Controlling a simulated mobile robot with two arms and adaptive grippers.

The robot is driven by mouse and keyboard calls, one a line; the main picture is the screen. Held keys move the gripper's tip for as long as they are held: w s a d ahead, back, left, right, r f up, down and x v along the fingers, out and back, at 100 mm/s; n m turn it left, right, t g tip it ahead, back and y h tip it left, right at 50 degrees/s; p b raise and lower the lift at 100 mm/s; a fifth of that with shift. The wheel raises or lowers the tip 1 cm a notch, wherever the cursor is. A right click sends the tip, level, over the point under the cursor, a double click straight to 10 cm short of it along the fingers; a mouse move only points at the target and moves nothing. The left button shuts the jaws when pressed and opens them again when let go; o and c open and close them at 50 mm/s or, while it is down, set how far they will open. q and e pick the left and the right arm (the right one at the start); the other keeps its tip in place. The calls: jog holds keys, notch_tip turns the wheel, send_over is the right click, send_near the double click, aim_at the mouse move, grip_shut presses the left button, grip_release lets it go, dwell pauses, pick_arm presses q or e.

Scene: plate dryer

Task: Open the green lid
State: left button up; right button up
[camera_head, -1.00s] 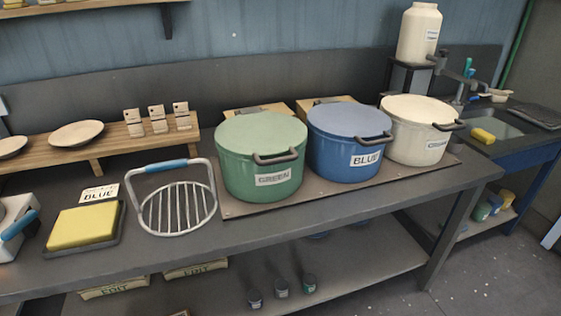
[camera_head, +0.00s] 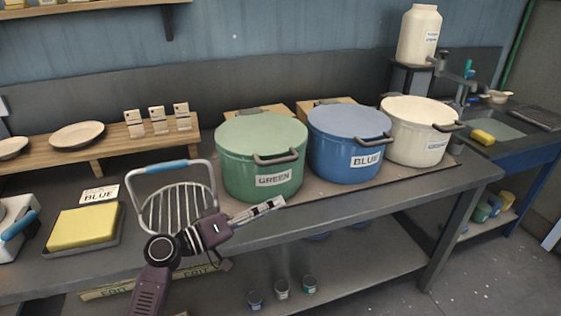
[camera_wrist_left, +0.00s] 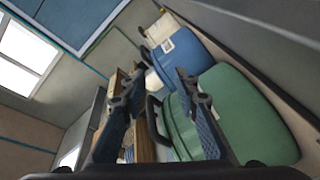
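The green lid (camera_head: 262,131) sits closed on the green pot (camera_head: 240,175), which carries a GREEN label. A dark handle (camera_head: 276,158) juts from the lid's front edge. My left gripper (camera_head: 277,204) is in front of and below the pot's label, apart from the handle. In the left wrist view its two fingers (camera_wrist_left: 155,84) are spread with nothing gripped between them. The green pot (camera_wrist_left: 250,112) fills the right of that view, and the dark handle (camera_wrist_left: 156,122) shows between the fingers, farther off. My right gripper is not in view.
A blue pot (camera_head: 345,160) and a cream pot (camera_head: 412,140) stand close to the right of the green one. A wire rack with a blue grip (camera_head: 166,168) stands left, behind my left arm. A yellow sponge tray (camera_head: 82,228) lies farther left.

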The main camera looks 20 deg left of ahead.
aim_at(281, 161)
pick_arm(q)
jog(key=w+a+r+n+t, duration=0.2)
jog(key=w+a+r+t, duration=0.15)
jog(key=r, duration=0.25)
jog(key=shift+g, duration=0.35)
jog(key=p+x, duration=0.2)
jog(key=x, duration=0.4)
jog(key=shift+w+a+r, duration=0.1)
jog(key=shift+w, duration=0.1)
jog(key=shift+w+d, duration=0.25)
jog(key=shift+w, duration=0.05)
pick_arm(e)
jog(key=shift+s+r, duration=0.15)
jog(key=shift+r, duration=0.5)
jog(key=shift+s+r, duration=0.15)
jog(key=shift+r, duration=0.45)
pick_arm(q)
jog(key=shift+c, duration=0.3)
grip_shut()
